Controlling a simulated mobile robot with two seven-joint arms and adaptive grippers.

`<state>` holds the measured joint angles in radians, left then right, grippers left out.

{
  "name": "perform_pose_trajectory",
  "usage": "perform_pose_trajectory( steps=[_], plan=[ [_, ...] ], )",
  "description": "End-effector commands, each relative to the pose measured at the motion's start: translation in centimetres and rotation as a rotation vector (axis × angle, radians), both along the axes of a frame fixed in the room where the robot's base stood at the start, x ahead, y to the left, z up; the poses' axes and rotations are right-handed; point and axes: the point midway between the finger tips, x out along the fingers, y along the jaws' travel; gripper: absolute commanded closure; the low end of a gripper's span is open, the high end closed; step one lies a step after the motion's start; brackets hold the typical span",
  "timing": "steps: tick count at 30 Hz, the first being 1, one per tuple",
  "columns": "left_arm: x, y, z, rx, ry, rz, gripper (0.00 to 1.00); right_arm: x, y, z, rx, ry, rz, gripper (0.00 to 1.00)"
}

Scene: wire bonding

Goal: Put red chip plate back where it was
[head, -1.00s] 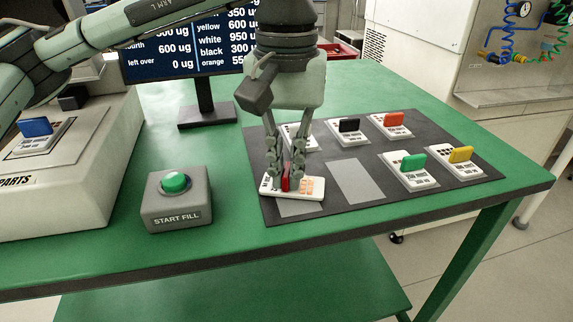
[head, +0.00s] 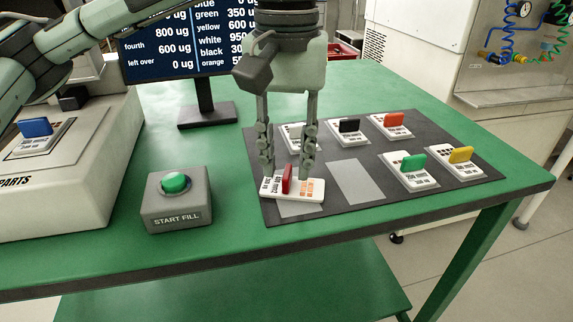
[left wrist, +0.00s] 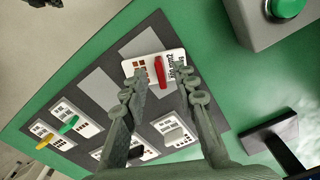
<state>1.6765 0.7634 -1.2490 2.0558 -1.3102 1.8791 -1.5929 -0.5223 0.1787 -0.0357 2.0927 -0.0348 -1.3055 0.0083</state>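The red chip plate (head: 287,182) is a white plate with an upright red handle. It lies on the near left part of the dark mat (head: 392,195), partly over a light grey rectangle. It also shows in the left wrist view (left wrist: 159,72). My left gripper (head: 289,175) is open around the red handle, one finger on each side, with clear gaps between. In the left wrist view its fingertips (left wrist: 156,78) also stand apart from the handle. My right gripper is not in view.
Plates with black (head: 348,130), orange (head: 391,124), green (head: 411,168) and yellow (head: 457,160) handles stand on the mat. An empty grey rectangle (head: 356,181) is right of the red plate. A blue-handled plate (head: 38,133) sits on the machine at left. A START FILL button box (head: 176,205) stands nearby.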

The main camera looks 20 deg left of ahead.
Motion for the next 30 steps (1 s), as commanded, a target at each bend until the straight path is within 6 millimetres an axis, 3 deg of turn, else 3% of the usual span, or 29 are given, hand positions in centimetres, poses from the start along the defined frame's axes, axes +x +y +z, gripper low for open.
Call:
perform_pose_trajectory(
  steps=[8, 12, 18, 30],
  plan=[
    [0.0, -0.1, 6.4, -0.002, -0.002, -0.002, 0.71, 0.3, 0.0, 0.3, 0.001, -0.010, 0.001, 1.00],
    [0.0, 0.0, 8.8, 0.000, -0.002, 0.000, 0.71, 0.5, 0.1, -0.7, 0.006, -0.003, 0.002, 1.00],
    [0.0, 0.0, 10.0, 0.001, 0.000, -0.001, 0.71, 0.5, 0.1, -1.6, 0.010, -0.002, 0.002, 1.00],
    [-0.1, -0.1, 10.0, -0.004, 0.004, -0.002, 0.71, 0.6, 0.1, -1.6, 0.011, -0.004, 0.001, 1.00]
  ],
)
